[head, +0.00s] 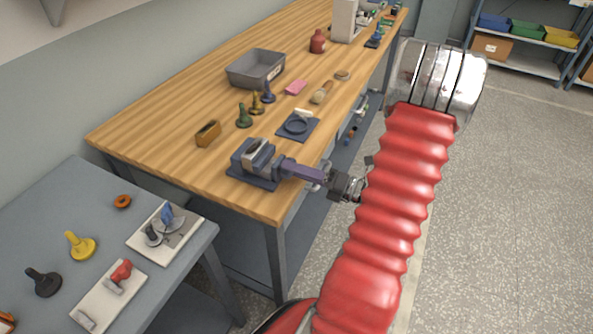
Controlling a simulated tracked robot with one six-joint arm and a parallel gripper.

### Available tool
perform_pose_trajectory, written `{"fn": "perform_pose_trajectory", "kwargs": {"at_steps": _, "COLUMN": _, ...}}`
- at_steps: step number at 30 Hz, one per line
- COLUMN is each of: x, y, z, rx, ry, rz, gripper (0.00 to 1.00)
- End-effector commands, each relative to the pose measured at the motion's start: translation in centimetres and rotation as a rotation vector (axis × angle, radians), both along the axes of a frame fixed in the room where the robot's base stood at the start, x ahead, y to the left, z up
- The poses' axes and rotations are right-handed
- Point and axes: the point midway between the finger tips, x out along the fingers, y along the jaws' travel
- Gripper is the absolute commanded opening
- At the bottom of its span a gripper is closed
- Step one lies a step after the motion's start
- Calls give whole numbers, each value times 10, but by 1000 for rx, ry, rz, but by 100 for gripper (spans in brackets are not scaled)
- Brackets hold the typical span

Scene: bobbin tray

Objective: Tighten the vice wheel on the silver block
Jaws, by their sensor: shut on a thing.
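The blue-grey vice (240,158) stands near the front edge of the wooden bench. The silver block (259,154) sits upright between its jaws; whether both jaws press on it is too small to tell. A purple-blue bar (303,171) runs from the vice to the right, past the bench edge. My gripper (334,184) is at the outer end of this bar, shut on the vice wheel. The wheel is mostly hidden by my gripper, so its turn does not show. My red arm sleeve covers what lies behind my gripper.
A grey table (60,215) with clamps stands lower left. The floor at right is clear.

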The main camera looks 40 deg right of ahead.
Motion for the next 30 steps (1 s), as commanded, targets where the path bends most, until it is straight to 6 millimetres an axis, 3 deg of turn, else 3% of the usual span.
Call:
{"fn": "perform_pose_trajectory", "kwargs": {"at_steps": 9, "x": 0, "y": -2, "z": -1, "rx": 154, "ry": 58, "rz": -5, "gripper": 23}}
{"fn": "perform_pose_trajectory", "kwargs": {"at_steps": 25, "x": 0, "y": -3, "z": -2, "rx": 185, "ry": 71, "rz": -8, "gripper": 23}}
{"fn": "perform_pose_trajectory", "kwargs": {"at_steps": 26, "x": 0, "y": -3, "z": -2, "rx": 185, "ry": 71, "rz": -8, "gripper": 46}}
{"fn": "perform_pose_trajectory", "kwargs": {"at_steps": 30, "x": 0, "y": -2, "z": -2, "rx": 184, "ry": 69, "rz": -6, "gripper": 56}}
